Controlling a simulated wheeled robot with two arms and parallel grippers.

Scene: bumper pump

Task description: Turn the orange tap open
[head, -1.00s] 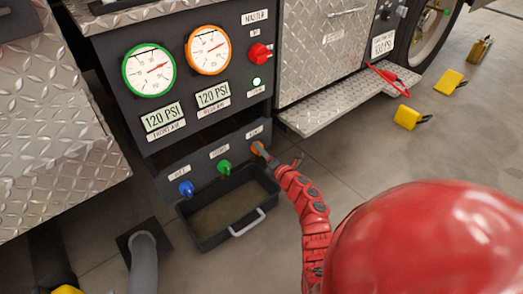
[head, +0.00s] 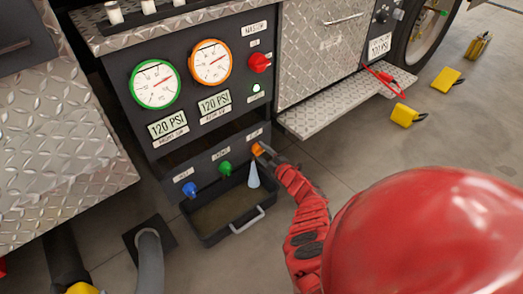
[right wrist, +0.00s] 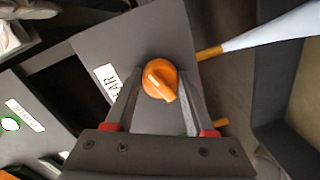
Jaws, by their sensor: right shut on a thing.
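The orange tap (head: 257,149) sits at the right end of the row of taps on the low dark panel. In the right wrist view its round orange knob (right wrist: 160,80) shows between my finger pads, its pointer tilted down and right. My right gripper (head: 265,154) is shut on this knob; it also shows in the right wrist view (right wrist: 161,92). A pale cone of spray (head: 253,176) comes out below the tap into the black tray. In the right wrist view the spray (right wrist: 265,35) leaves an orange nozzle (right wrist: 208,54). My left gripper is not in view.
A green tap (head: 225,168) and a blue tap (head: 190,189) are to the left. The black tray (head: 208,240) with a handle stands below. Two gauges (head: 155,84) above have 120 PSI displays. A red knob (head: 259,62) and a metal step (head: 335,108) are nearby.

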